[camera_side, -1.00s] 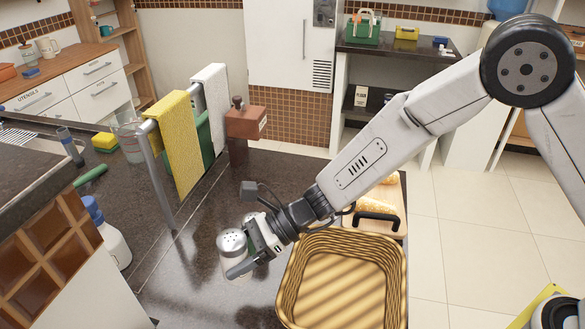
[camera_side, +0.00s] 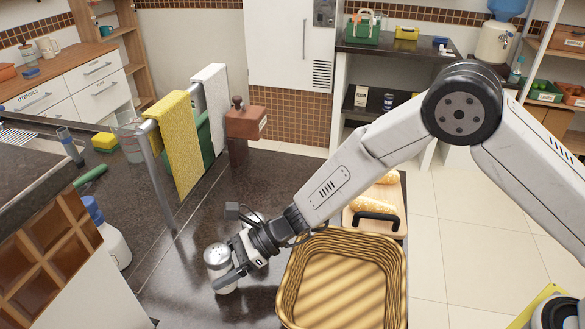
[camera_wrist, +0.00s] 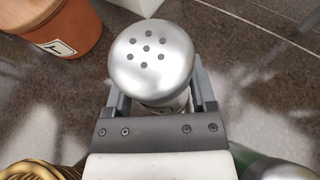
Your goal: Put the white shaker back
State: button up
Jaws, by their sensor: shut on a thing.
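The white shaker (camera_side: 222,271) has a rounded silver cap with holes and looks upright in the side view. Its cap (camera_wrist: 150,60) fills the upper middle of the wrist view, between the two fingers. My gripper (camera_side: 229,279) is shut around the shaker's body, below the cap. Most of the body is hidden by the fingers and cap. I cannot tell whether its base touches the dark counter. A second silver cap (camera_side: 256,217) shows behind my gripper, mostly hidden.
A striped wicker basket (camera_side: 396,275) stands close to the right of my gripper. A rack with a yellow towel (camera_side: 181,145) and a white towel stands behind left. A wooden mill (camera_side: 238,122) is farther back. The dark counter (camera_side: 185,275) is clear left of the shaker.

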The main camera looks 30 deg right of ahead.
jog(key=shift+f, duration=0.9)
jog(key=shift+f, duration=0.15)
jog(key=o, duration=1.1)
jog(key=shift+d+r, duration=0.4)
jog(key=shift+d, duration=0.2)
jog(key=v, duration=0.3)
jog(key=shift+d+r, duration=0.15)
jog(key=shift+d, duration=0.05)
jog(key=shift+s+d+r, duration=0.1)
jog(key=shift+s+r, duration=0.05)
jog(key=shift+r, duration=3.4)
